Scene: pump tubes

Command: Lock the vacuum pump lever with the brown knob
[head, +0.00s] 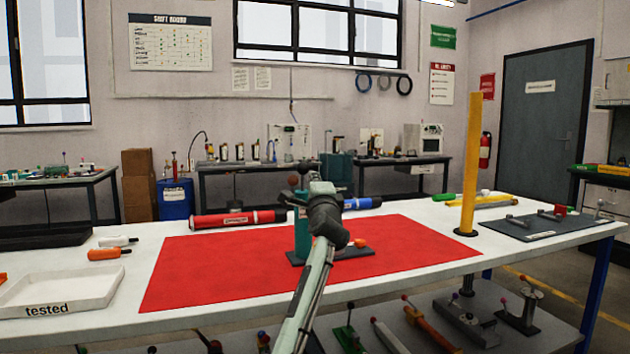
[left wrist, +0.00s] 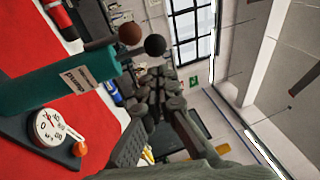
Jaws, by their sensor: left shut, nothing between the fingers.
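The teal vacuum pump (head: 302,232) stands on the red mat, mostly behind my left arm in the head view. In the left wrist view the pump body (left wrist: 65,85) carries a label, with a white gauge (left wrist: 49,128) and an orange knob (left wrist: 80,149) on its base. The brown knob (left wrist: 130,33) and a black knob (left wrist: 155,46) stick out beyond the top of the pump. The brown knob also shows in the head view (head: 294,180). My left gripper (left wrist: 160,92) is shut and empty, close to the knobs; contact cannot be told. My right gripper is not in view.
The red mat (head: 215,265) lies on the white table. A red tube (head: 236,218) and a blue tube (head: 360,203) lie behind the pump. A yellow post (head: 470,165) stands at right; a tray marked "tested" (head: 60,308) sits at left. The mat's right side is clear.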

